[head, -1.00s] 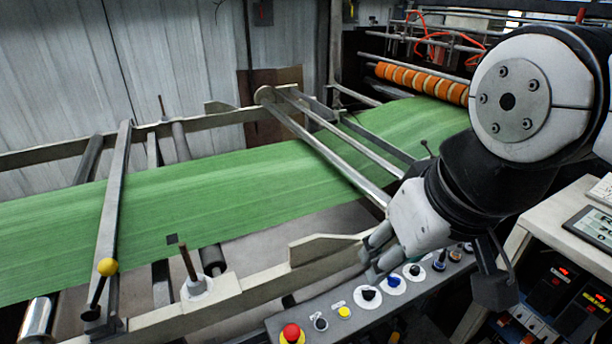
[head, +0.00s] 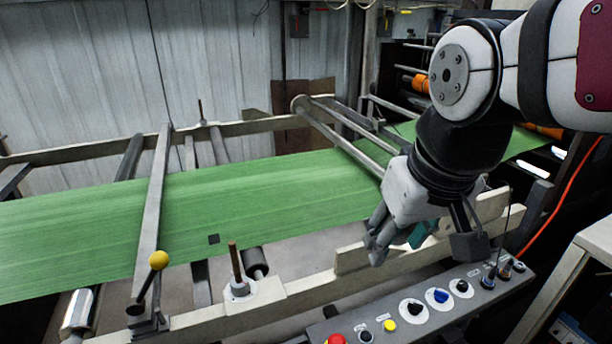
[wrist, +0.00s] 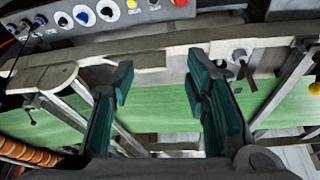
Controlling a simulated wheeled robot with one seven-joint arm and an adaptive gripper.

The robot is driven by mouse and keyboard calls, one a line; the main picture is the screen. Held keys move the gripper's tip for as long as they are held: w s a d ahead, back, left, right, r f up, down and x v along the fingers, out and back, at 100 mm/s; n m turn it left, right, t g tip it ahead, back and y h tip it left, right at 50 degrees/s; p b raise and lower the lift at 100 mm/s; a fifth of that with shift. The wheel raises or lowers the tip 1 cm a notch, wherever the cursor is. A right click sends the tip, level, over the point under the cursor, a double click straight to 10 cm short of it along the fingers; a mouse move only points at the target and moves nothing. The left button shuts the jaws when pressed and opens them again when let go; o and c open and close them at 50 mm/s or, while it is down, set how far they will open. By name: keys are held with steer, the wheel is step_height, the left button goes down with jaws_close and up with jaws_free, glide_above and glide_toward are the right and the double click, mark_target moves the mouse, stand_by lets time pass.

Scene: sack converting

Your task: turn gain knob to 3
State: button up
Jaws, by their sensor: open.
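The control panel (head: 470,310) runs along the lower right in the head view and the top left in the wrist view. It carries a black knob on a large white dial (head: 412,307), a blue knob on a white dial (head: 438,296) and a smaller black knob on a white dial (head: 461,287). Labels and scale marks are too small to read, so I cannot tell which is the gain knob. My gripper (head: 378,245) is open and empty, above the cream rail behind the panel. Its separated fingers (wrist: 160,80) show in the wrist view, apart from the knobs (wrist: 83,17).
A red button (head: 336,340) and a yellow button (head: 389,325) share the panel. Thin upright rods rise near its right end. The green web (head: 260,200) runs behind the rail (head: 350,258). A yellow-tipped lever (head: 158,260) stands at the left.

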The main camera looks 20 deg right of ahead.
steer(key=w+d+f+m+g, duration=0.1)
steer(key=w+d+f+m, duration=0.1)
steer(key=w+d, duration=0.55)
steer(key=m+g+y+b, duration=0.1)
steer(key=m+g+b, duration=0.1)
steer(key=m+g, duration=0.15)
glide_above(464, 284)
step_height(464, 284, down, 19)
steer(key=shift+m+t, duration=0.35)
steer(key=shift+m, duration=0.1)
step_height(464, 284, down, 13)
steer(key=shift+r+b, duration=0.1)
steer(key=shift+b, duration=0.2)
steer(key=shift+c, duration=0.4)
jaws_close()
